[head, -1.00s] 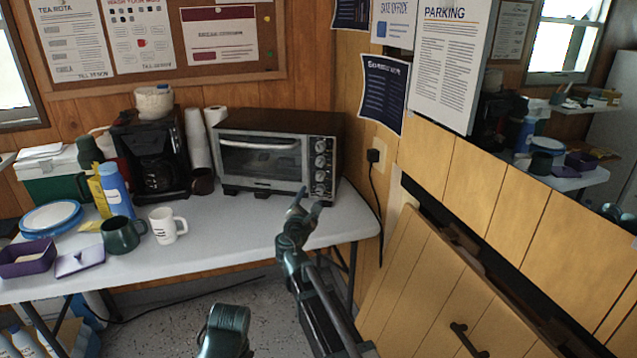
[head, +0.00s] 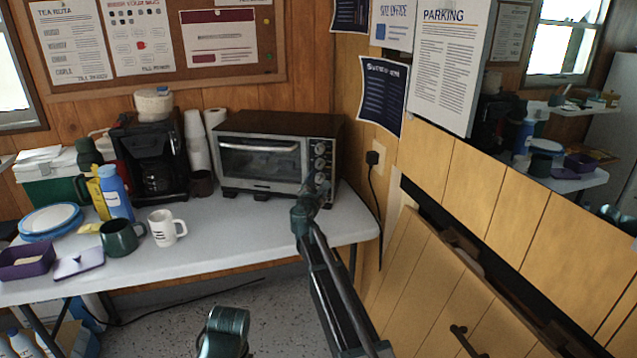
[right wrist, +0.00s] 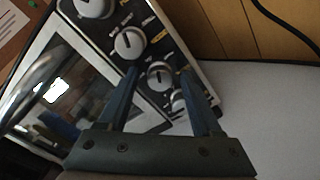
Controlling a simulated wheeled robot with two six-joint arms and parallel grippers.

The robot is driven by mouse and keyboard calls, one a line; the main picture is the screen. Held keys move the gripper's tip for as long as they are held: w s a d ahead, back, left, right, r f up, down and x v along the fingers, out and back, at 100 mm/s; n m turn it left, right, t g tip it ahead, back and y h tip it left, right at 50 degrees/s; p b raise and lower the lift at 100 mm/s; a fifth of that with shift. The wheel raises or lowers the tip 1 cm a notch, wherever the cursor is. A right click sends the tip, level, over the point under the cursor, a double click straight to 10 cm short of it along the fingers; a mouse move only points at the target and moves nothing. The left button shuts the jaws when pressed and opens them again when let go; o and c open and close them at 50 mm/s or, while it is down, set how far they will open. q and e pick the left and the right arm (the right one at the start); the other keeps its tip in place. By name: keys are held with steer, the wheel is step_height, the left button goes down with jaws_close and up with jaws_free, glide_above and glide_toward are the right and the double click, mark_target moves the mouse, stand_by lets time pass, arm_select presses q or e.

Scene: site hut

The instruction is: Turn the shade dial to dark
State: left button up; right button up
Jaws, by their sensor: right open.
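The toaster oven (head: 262,165) stands at the right end of the white table, with a column of several round dials (head: 320,163) on its right front panel. In the right wrist view the silver dials show close up, with labels too blurred to read. I cannot tell which one is the shade dial. My right gripper (head: 309,196) is at the lower part of the panel in the head view. In the right wrist view it is open, with a lower dial (right wrist: 160,75) between its two fingers; contact cannot be told.
The oven's door handle (right wrist: 38,75) lies left of the fingers. A coffee maker (head: 152,160), paper cups (head: 197,145), a white mug (head: 166,228) and a green mug (head: 121,237) stand left of the oven. Table right of the oven is clear; the wood wall is close on the right.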

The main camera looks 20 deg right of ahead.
jaws_close()
stand_by(0.3)
steer(key=shift+m, duration=3.1)
jaws_free()
